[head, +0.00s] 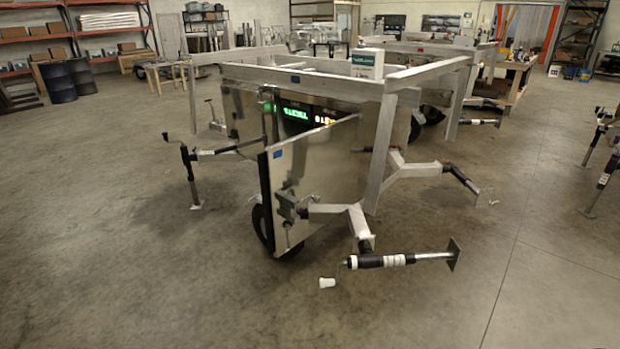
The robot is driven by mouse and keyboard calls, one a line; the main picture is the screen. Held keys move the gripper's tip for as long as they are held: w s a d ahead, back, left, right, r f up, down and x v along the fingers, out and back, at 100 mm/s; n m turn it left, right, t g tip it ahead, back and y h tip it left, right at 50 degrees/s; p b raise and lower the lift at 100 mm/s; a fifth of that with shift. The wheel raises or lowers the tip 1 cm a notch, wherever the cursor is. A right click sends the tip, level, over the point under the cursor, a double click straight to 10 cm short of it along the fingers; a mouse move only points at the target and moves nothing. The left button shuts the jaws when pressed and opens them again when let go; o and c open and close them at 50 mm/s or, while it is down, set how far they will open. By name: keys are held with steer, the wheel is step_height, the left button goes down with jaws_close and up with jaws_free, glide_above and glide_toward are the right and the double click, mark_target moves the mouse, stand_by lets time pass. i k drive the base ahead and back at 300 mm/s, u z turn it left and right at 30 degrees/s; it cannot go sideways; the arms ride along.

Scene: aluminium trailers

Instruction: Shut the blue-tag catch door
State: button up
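A shiny metal door panel (325,158) with a small blue tag (278,154) near its upper left corner is on the near side of an aluminium trailer (345,88) in the head view. The panel has a dark left edge and seems to stand out at an angle from the trailer body, so it looks open; how far is hard to tell. A catch-like metal fitting (287,206) shows low on its left part. Another blue tag (296,79) is on the top beam. My gripper is not in view.
Lit green and orange displays (298,112) show behind the panel's top edge. Jack legs stick out at left (188,170), front (385,261) and right (460,175). A white box (367,64) sits on the frame. Open concrete floor (120,240) lies left and in front.

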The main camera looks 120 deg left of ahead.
mark_target(324, 160)
steer(key=u, duration=3.6)
steer(key=i, duration=1.7)
steer(key=z, duration=0.25)
steer(key=k, duration=0.45)
steer(key=u, duration=0.05)
